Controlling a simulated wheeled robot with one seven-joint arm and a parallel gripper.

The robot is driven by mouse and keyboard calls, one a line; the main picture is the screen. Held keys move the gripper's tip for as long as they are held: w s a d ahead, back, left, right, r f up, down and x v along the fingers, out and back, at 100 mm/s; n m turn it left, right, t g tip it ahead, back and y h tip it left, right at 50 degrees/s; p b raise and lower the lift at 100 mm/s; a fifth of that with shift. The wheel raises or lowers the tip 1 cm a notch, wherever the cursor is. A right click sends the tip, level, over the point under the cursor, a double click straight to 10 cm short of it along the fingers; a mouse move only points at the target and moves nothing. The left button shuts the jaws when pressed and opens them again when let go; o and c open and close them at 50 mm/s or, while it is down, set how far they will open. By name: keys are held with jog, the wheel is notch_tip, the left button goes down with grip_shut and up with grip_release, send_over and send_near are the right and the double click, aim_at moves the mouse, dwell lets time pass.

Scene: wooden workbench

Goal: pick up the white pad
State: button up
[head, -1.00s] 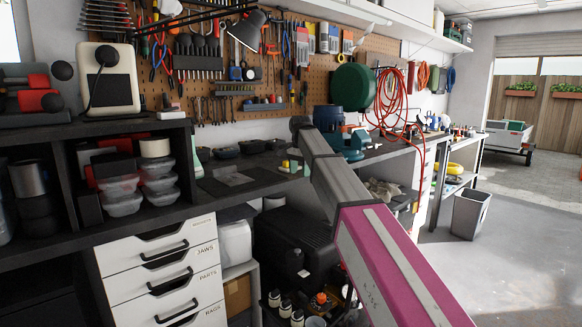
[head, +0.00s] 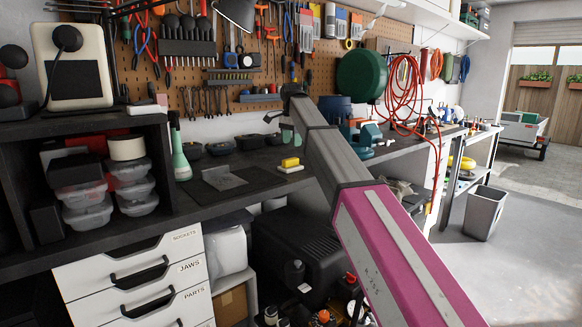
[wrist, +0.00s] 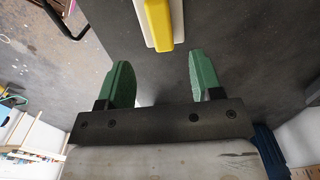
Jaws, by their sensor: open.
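The white pad (head: 291,170) is a small flat white piece lying on the dark bench top, with a yellow block (head: 290,162) on top of it. In the wrist view the white pad (wrist: 178,22) shows as pale strips along both sides of the yellow block (wrist: 158,22), at the top of the picture, ahead of the fingertips. My gripper (wrist: 162,82) has two green fingers spread wide with nothing between them. In the head view my gripper (head: 282,127) is partly hidden by my arm and is above the bench, apart from the pad. The yellow block covers the pad's middle.
A dark mat with a grey piece (head: 222,178) lies left of the pad. A green bottle (head: 180,158) stands farther left, by a shelf with clear tubs (head: 90,219). A blue-green vise (head: 366,140) stands to the right. Black containers (head: 220,147) line the pegboard wall.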

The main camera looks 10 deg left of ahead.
aim_at(291, 159)
notch_tip(291, 159, down, 8)
jog(key=shift+w+f, duration=0.1)
jog(key=shift+f, duration=0.05)
jog(key=c, duration=1.1)
notch_tip(291, 159, up, 5)
jog(key=shift+w+f, duration=0.1)
jog(key=shift+f, duration=0.1)
jog(key=s+a+r, duration=0.2)
jog(key=s, duration=0.1)
jog(key=s+a+r, duration=0.2)
jog(key=s+a, duration=0.1)
jog(key=s+a+r, duration=0.2)
jog(key=s, duration=0.1)
jog(key=shift+a+r, duration=0.25)
jog(key=shift+a, duration=0.05)
